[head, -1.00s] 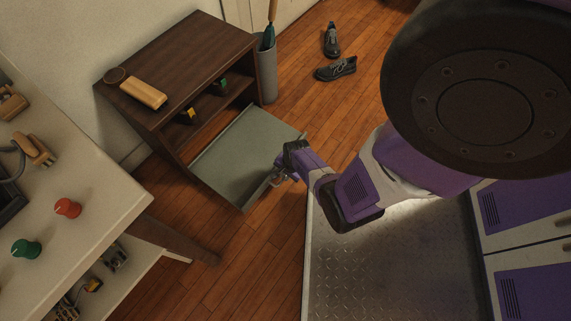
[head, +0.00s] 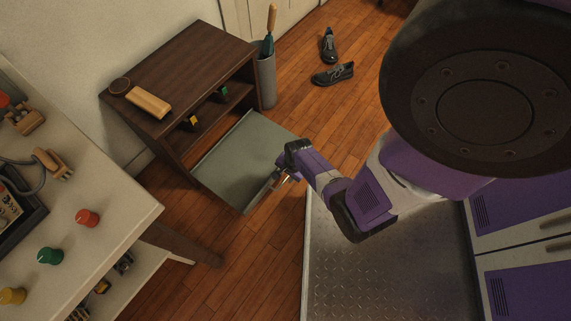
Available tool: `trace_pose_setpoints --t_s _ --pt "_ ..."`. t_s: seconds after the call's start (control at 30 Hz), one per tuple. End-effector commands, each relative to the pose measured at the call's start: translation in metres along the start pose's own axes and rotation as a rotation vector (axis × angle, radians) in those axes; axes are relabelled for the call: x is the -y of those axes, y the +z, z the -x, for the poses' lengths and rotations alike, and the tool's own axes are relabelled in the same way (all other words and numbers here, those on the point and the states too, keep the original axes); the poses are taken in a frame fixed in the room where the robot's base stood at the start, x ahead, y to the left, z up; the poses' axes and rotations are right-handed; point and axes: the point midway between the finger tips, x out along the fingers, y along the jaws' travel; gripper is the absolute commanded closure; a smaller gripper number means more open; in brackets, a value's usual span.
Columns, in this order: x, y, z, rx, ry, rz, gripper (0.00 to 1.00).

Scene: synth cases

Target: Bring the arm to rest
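My gripper (head: 279,181) shows small in the head view, at the end of my purple and white arm. It is over or beside the right edge of a grey-green panel (head: 232,165) that extends low from a dark wooden cabinet (head: 190,55). I cannot tell if the gripper touches the panel. The fingers are partly hidden by my wrist and too small to tell open from shut. Nothing held is visible.
A pale table (head: 125,203) with red (head: 87,218), green (head: 50,256) and yellow knobs stands at left. A grey umbrella bin (head: 266,82) stands beside the cabinet. Black shoes (head: 333,74) lie on the wooden floor behind. The floor between table and panel is clear.

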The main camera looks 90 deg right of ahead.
Motion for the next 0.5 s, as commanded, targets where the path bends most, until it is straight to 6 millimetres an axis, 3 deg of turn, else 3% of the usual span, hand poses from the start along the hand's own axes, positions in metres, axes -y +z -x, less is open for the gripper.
trace_pose_setpoints --t_s 0.13,0.5 --pt "-0.0002 -0.0002 0.0157 -0.001 0.0 0.002 0.68" --pt "-0.0004 0.0002 0.0176 0.0 0.0 0.0 0.68"
